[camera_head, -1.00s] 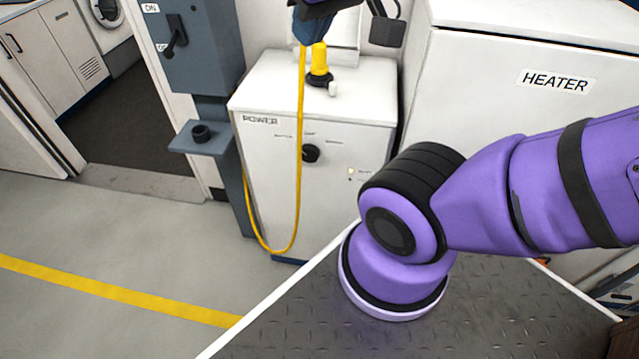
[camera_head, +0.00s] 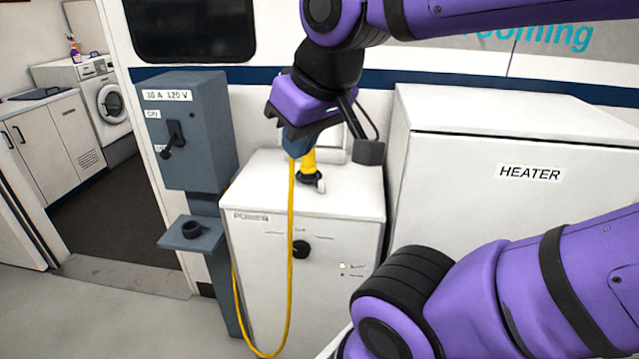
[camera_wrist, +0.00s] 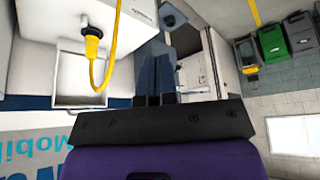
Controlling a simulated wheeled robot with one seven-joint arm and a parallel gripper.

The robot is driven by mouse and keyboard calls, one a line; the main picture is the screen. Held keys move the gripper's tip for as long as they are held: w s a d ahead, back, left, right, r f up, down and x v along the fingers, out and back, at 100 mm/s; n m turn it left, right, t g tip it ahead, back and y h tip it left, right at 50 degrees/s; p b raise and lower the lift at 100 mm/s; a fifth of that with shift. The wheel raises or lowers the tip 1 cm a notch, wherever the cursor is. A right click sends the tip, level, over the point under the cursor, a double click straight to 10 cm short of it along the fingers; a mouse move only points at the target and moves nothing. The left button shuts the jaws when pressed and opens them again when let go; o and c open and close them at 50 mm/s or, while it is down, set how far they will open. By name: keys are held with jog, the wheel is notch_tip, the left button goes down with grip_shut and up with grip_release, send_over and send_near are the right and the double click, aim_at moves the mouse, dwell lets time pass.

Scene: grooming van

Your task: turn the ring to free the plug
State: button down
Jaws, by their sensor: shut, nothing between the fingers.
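The yellow plug (camera_head: 309,164) stands upright on top of the white power cabinet (camera_head: 262,192), its lower end in a dark ring (camera_head: 311,177) with a small pale tab beside it. In the wrist view the plug (camera_wrist: 92,46) and dark ring (camera_wrist: 92,31) show at upper left. A yellow cable (camera_head: 291,240) leaves the plug and hangs down the cabinet front. My gripper (camera_head: 294,150) is shut and empty, in front of the plug and slightly left of it, hiding its upper end. In the wrist view its fingers (camera_wrist: 177,60) are together, apart from the plug.
A grey switch box (camera_head: 190,130) with a lever and a shelf with a black socket (camera_head: 192,229) are left of the cabinet. The white heater cabinet (camera_head: 480,200) stands at right. A doorway with a washer (camera_head: 111,103) is at far left. Open floor (camera_head: 110,320) lies front left.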

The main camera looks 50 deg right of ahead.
jog(key=c, duration=1.5)
grip_release()
jog(key=shift+c, duration=0.2)
jog(key=o, duration=0.4)
jog(key=shift+w+d, duration=0.1)
jog(key=shift+w, duration=0.15)
jog(key=shift+c, duration=0.2)
jog(key=shift+o, duration=1.1)
jog(key=w+d+m+g, duration=0.1)
jog(key=w+d, duration=0.3)
jog(key=w, duration=0.3)
jog(key=shift+f, duration=0.35)
jog(key=m+g, duration=0.3)
jog(key=g, duration=0.1)
send_over(322, 182)
notch_tip(322, 182, down, 16)
jog(key=shift+w+d+f, duration=0.1)
jog(key=shift+d+f, duration=0.05)
jog(key=shift+f, duration=0.2)
notch_tip(322, 182, down, 10)
jog(key=shift+f, duration=0.1)
grip_shut()
